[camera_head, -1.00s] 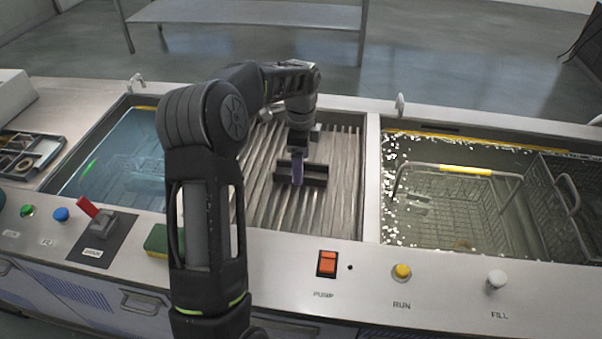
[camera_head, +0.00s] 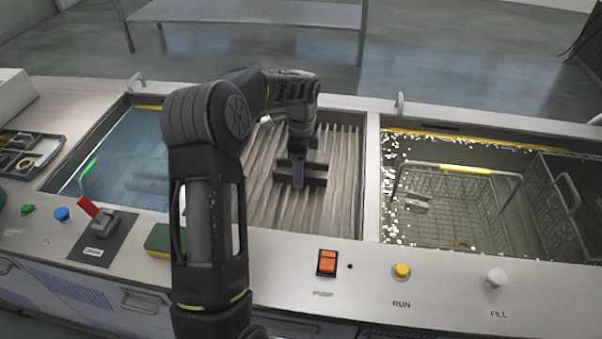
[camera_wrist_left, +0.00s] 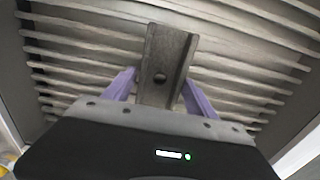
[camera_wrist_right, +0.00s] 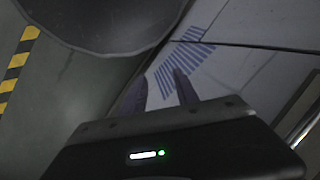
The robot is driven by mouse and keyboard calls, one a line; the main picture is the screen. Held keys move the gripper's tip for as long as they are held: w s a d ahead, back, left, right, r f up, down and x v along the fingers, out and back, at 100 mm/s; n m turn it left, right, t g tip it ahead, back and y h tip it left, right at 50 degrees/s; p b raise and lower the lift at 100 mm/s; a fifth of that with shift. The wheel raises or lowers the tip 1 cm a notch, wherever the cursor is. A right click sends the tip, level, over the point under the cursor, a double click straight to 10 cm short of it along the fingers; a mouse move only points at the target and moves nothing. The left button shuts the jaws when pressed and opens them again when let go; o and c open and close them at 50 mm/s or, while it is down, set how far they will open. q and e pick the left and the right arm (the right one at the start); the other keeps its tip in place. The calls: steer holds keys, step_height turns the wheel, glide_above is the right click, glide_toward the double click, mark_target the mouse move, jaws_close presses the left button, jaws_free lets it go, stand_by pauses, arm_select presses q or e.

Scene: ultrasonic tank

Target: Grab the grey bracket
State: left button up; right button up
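The grey bracket (camera_head: 316,181) is a dark channel-shaped piece lying on the ribbed tray of the middle basin. In the left wrist view the bracket (camera_wrist_left: 168,62), with a round hole, sits between the two purple fingers of my left gripper (camera_wrist_left: 160,80). My left gripper (camera_head: 297,178) points down over the bracket in the head view. Its fingers straddle the bracket and look open, with a narrow gap on the left side; contact on the right side is unclear. My right gripper (camera_wrist_right: 162,80) is open and empty, away from the basins, and not in the head view.
A blue liquid tank (camera_head: 125,150) lies left of the ribbed tray (camera_head: 345,205). A water tank with a wire basket (camera_head: 465,200) is on the right. The front panel carries a red lever (camera_head: 88,206), an orange switch (camera_head: 327,262) and buttons. A green sponge (camera_head: 158,238) lies near my left arm.

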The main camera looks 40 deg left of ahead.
arm_select(q)
jaws_close()
stand_by(0.5)
steer(key=shift+r, duration=0.15)
step_height(320, 180, up, 10)
stand_by(0.5)
stand_by(0.5)
